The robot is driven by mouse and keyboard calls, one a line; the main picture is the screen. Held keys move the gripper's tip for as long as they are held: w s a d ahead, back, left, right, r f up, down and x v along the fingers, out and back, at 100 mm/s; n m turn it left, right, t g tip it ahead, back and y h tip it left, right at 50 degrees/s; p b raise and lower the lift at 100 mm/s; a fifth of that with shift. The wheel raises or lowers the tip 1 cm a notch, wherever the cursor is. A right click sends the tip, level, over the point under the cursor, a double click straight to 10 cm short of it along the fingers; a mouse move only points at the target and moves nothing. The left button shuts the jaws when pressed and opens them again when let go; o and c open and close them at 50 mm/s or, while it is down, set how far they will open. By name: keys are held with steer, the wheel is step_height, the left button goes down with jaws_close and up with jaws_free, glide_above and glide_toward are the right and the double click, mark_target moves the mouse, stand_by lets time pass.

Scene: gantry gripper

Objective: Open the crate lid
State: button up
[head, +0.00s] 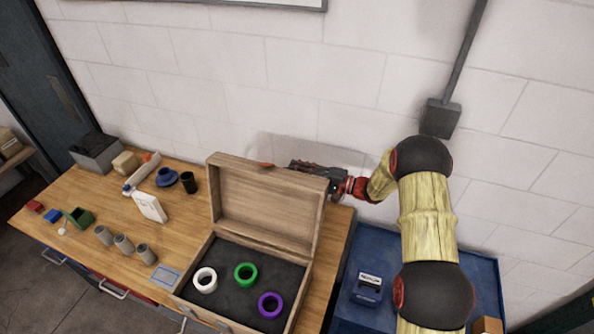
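The wooden crate (178,291) stands at the front right of the wooden table. Its lid (262,207) stands up, tilted open from the rear edge. The dark crate floor holds a white ring (205,280), a green ring (245,275) and a purple ring (270,305). My gripper (268,165) is behind the lid's top edge, reaching in from the right. A red tip shows just above that edge. The lid hides most of the fingers, so I cannot tell whether they are open, shut or touching the lid.
A grey bin (96,152) is at the back left. A blue surface (375,250) lies to the right, below my arm.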

steer(key=shift+a, duration=0.1)
steer(key=shift+c, duration=1.1)
steer(key=c, duration=0.5)
jaws_close()
steer(key=shift+f, duration=0.15)
